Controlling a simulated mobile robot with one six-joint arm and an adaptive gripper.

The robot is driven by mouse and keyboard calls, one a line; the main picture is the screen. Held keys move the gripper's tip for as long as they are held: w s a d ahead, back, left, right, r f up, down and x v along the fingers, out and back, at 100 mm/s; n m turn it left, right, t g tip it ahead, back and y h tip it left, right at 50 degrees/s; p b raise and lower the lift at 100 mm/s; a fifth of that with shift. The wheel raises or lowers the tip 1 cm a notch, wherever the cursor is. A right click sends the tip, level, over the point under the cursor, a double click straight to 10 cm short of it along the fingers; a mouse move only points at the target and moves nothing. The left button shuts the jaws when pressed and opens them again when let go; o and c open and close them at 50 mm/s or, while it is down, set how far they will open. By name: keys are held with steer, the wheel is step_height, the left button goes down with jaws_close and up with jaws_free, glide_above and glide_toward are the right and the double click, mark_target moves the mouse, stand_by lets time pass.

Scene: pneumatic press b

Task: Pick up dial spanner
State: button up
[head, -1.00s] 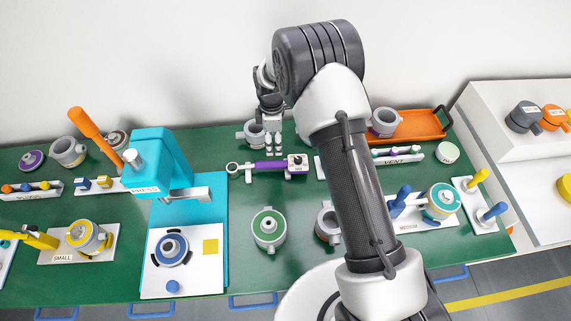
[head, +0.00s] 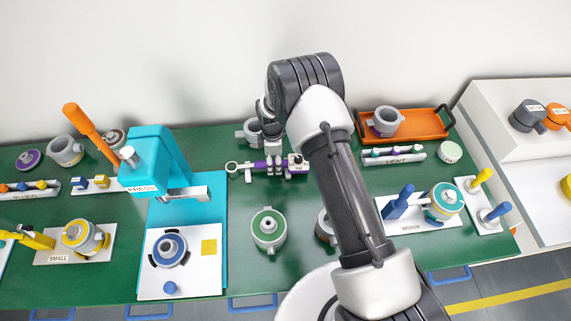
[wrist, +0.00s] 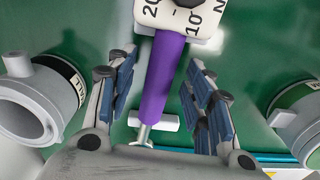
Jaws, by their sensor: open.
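The dial spanner (head: 258,164) lies on the green table behind the middle, with a purple handle, a ring end at left and a white dial head at right. In the wrist view its purple handle (wrist: 164,80) runs between the fingers, and the dial head with numbers is at the top. My gripper (head: 273,167) is directly over the handle, pointing down. Its blue-padded fingers (wrist: 158,88) are open on both sides of the handle, with gaps to it. In the head view the fingers hide part of the handle.
The turquoise press (head: 160,150) stands to the left. A grey cylinder with a green top (head: 268,230) stands in front, and another grey cylinder (head: 246,131) is behind. An orange tray (head: 425,125) is at the back right. The table between press and green-topped cylinder is clear.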

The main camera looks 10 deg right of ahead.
steer(key=shift+c, duration=0.4)
jaws_close()
steer(key=shift+r, duration=0.1)
